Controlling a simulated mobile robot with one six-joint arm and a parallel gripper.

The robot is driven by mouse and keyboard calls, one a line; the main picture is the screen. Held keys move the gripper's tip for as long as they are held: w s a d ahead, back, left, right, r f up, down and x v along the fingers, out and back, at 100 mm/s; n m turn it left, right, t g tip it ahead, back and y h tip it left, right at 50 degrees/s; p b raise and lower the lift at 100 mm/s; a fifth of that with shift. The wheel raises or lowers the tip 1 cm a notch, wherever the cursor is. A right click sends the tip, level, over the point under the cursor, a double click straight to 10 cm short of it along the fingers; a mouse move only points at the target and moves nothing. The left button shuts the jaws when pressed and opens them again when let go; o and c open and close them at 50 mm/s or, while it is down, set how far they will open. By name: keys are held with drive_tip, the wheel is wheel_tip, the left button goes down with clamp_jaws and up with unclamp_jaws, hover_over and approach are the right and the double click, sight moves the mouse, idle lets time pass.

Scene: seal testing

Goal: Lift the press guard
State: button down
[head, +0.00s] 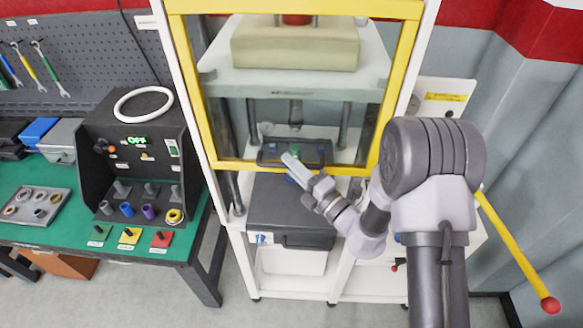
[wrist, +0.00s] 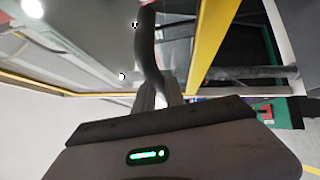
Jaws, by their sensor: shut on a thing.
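The press guard is a clear panel in a yellow frame (head: 400,85) across the front of the white press. Its lower rail crosses the view just above a dark box front. In the wrist view, part of the yellow frame (wrist: 212,40) runs close by on the right. My gripper (head: 290,161) is at the middle of the guard's lower edge. In the wrist view my gripper (wrist: 160,97) is shut on a dark curved handle (wrist: 148,55). My arm and fingers hide much of the handle in the head view.
Behind the guard are a pale block (head: 295,45) on a platen and a dark fixture (head: 270,152). On the left, a green bench (head: 60,233) holds a black test station (head: 125,150) and a parts tray (head: 35,206). A yellow lever (head: 515,250) with a red knob stands right of my arm.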

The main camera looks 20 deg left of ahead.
drive_tip(key=shift+r+p, duration=0.5)
drive_tip(key=shift+r, duration=0.55)
drive_tip(key=c, duration=1.4)
unclamp_jaws()
drive_tip(key=b+v, duration=0.3)
drive_tip(key=v, duration=1.4)
drive_tip(key=shift+s+d, duration=0.2)
